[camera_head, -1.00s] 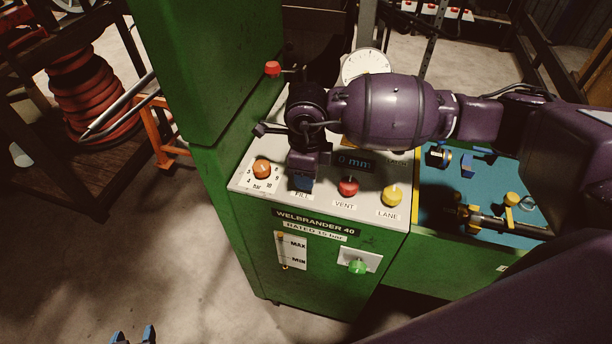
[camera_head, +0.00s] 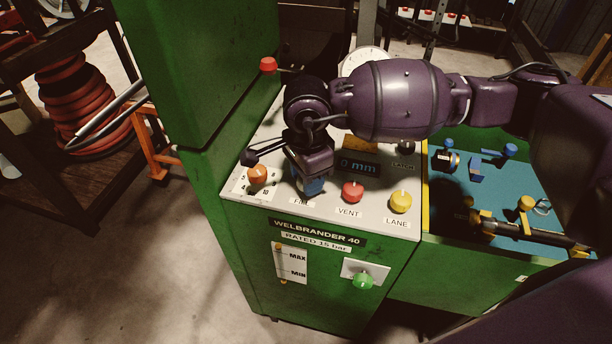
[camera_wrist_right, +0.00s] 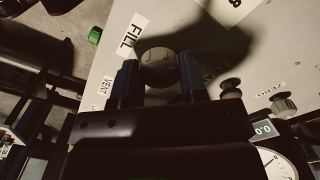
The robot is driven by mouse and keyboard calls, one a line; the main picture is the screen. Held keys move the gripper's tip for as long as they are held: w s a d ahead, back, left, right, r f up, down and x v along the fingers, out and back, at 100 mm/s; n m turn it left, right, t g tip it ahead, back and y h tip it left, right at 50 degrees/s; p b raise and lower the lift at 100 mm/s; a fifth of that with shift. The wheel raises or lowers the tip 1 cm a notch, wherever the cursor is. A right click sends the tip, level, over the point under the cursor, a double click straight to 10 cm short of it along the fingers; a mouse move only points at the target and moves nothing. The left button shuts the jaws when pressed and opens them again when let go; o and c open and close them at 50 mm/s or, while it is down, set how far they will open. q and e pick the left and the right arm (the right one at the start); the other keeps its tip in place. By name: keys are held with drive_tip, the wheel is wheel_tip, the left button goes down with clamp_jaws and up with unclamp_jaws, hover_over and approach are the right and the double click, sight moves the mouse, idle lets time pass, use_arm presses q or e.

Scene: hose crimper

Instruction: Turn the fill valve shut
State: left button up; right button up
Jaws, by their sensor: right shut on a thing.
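The fill valve is a round knob at the FILL label on the white top panel (camera_head: 272,214) of the green machine. In the head view the knob is hidden behind my right gripper (camera_head: 312,187), and the label is partly covered. In the right wrist view the grey, round-topped fill knob (camera_wrist_right: 158,67) sits between the two blue fingers of my right gripper (camera_wrist_right: 159,78), which is shut on it. The FILL label (camera_wrist_right: 132,36) lies just beside it. The knob's turn angle cannot be read clearly. My left gripper is not in view.
Beside the fill valve stand an orange bar knob (camera_head: 257,174), a red VENT knob (camera_head: 352,191) and a yellow LANE knob (camera_head: 400,201). A green knob (camera_head: 363,281) is on the front. A red-tipped lever (camera_head: 268,65) stands behind. The blue work surface (camera_head: 447,187) lies right.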

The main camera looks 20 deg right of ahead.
drive_tip(key=shift+r, duration=0.1)
idle(0.4)
drive_tip(key=o, duration=0.9)
wheel_tip(320, 180, up, 11)
drive_tip(key=shift+f+p, duration=0.1)
drive_tip(key=shift+p, duration=0.2)
